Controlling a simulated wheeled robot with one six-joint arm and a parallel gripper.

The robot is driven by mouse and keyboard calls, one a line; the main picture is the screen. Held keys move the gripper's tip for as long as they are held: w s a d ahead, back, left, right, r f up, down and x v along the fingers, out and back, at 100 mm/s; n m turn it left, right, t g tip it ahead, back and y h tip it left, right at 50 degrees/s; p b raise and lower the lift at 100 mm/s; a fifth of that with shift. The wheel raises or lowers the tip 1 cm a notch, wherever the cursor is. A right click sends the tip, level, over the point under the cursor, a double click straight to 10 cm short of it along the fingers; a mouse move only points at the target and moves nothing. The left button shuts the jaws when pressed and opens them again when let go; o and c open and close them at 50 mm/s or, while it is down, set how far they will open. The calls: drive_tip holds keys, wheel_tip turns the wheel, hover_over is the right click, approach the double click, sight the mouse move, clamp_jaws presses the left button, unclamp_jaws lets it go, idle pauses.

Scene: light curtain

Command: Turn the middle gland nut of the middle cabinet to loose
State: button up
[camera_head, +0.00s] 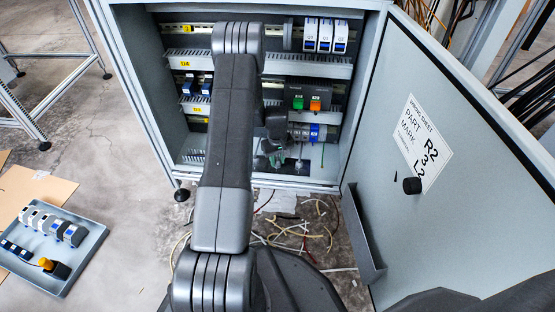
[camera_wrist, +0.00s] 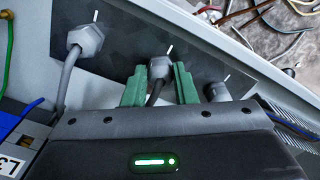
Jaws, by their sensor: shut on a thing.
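The middle gland nut (camera_wrist: 158,67) is a grey hex nut on a dark plate (camera_wrist: 120,60) in the wrist view, with a dark cable running from it. A white mark stands just beyond it. My gripper (camera_wrist: 159,80) has its two green fingers on either side of this nut and is shut on it. Another gland nut (camera_wrist: 85,40) with a grey cable is to the left, and a third (camera_wrist: 216,91) is to the right, partly hidden by my gripper body. In the head view my gripper (camera_head: 277,160) is low inside the open cabinet (camera_head: 170,120), mostly behind my arm.
The cabinet door (camera_head: 450,190) stands open on the right, with a label sheet. Rails with modules (camera_head: 325,35) and orange and green blocks (camera_head: 307,103) sit above the gripper. Loose wires (camera_head: 310,235) lie on the floor. A tray (camera_head: 85,265) of parts is at lower left.

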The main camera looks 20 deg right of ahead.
sight(278, 162)
drive_tip(key=o, duration=1)
drive_tip(key=shift+r, duration=0.1)
wheel_tip(278, 162, up, 12)
drive_tip(key=p, duration=0.4)
drive_tip(key=shift+f, duration=0.2)
wheel_tip(278, 162, down, 12)
drive_tip(key=b, duration=0.4)
drive_tip(key=shift+r, duration=0.1)
